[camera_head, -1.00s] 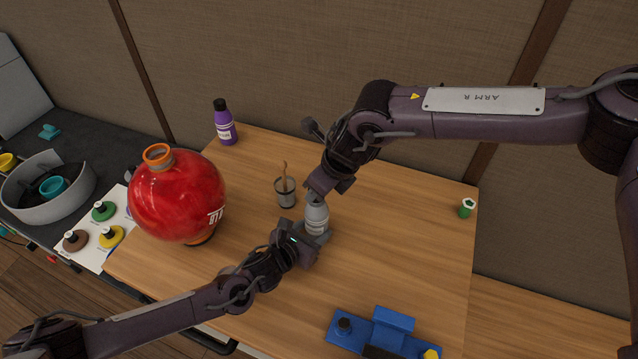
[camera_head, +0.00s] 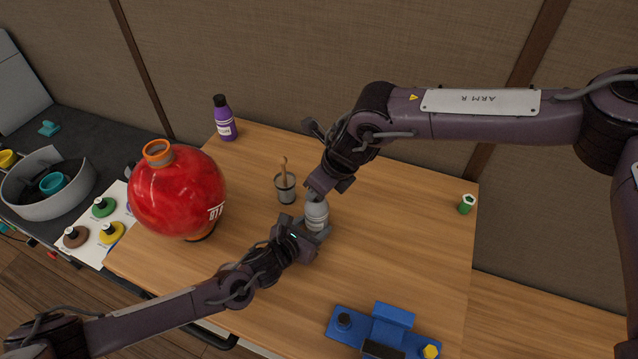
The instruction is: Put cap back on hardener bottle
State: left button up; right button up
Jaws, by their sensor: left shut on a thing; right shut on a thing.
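The hardener bottle (camera_head: 316,217), a grey-white bottle, stands upright on the wooden table. My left gripper (camera_head: 308,236) is shut on its lower body from the front left. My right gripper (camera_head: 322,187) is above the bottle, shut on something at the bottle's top. The cap is hidden by the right gripper, so I cannot tell how it sits on the neck.
A large red round flask (camera_head: 178,195) stands at the table's left. A purple bottle (camera_head: 224,118) is at the back, a green item (camera_head: 466,204) at right, a blue fixture (camera_head: 385,333) in front.

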jog(key=shift+s+a+f+m+t+h, duration=0.1)
jog(key=shift+m+t+h, duration=0.1)
jog(key=shift+m, duration=0.4)
jog(key=shift+s+a+m+t+h, duration=0.1)
jog(key=shift+m+h, duration=0.1)
jog(key=shift+m, duration=0.4)
jog(key=m+h, duration=0.1)
jog(key=m, duration=0.3)
jog(key=shift+a+t, duration=0.1)
jog(key=shift+t, duration=0.3)
jog(key=m+h, duration=0.1)
jog(key=m, duration=0.2)
jog(key=m+h, duration=0.1)
jog(key=m, duration=0.2)
jog(key=shift+a+h, duration=0.2)
jog(key=shift+h, duration=0.2)
jog(key=m+h, duration=0.1)
jog(key=m, duration=0.2)
jog(key=m+h, duration=0.1)
jog(key=m, duration=0.2)
jog(key=shift+w+a+g, duration=0.15)
jog(key=shift+g, duration=0.15)
jog(key=m+g+h, duration=0.1)
jog(key=m, duration=0.3)
jog(key=shift+w+m+g+h, duration=0.1)
jog(key=shift+m+g+h, duration=0.2)
jog(key=shift+m, duration=0.4)
